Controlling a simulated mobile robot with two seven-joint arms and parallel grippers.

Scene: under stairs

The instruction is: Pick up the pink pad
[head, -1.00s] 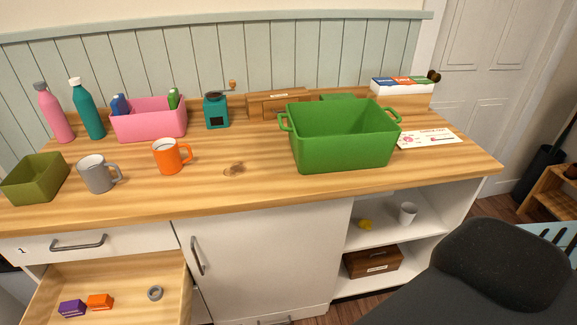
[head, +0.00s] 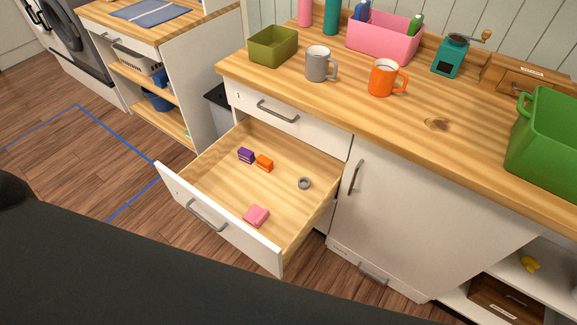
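The pink pad (head: 256,215) lies flat in the open drawer (head: 284,151), near its front panel. It is small and soft-pink, and nothing covers it. Purple (head: 245,155) and orange (head: 264,163) small boxes lie farther back in the same drawer, and a grey ring (head: 304,183) lies to the right. Neither of my grippers shows in the head view. A large dark part, probably mine, fills the lower left of the view.
The counter above holds an olive bin (head: 272,47), a grey mug (head: 319,64), an orange mug (head: 385,78), a pink bin (head: 384,37) and a green tub (head: 545,148). The closed cabinet door (head: 405,215) is right of the drawer. Wooden floor (head: 75,150) lies left of it.

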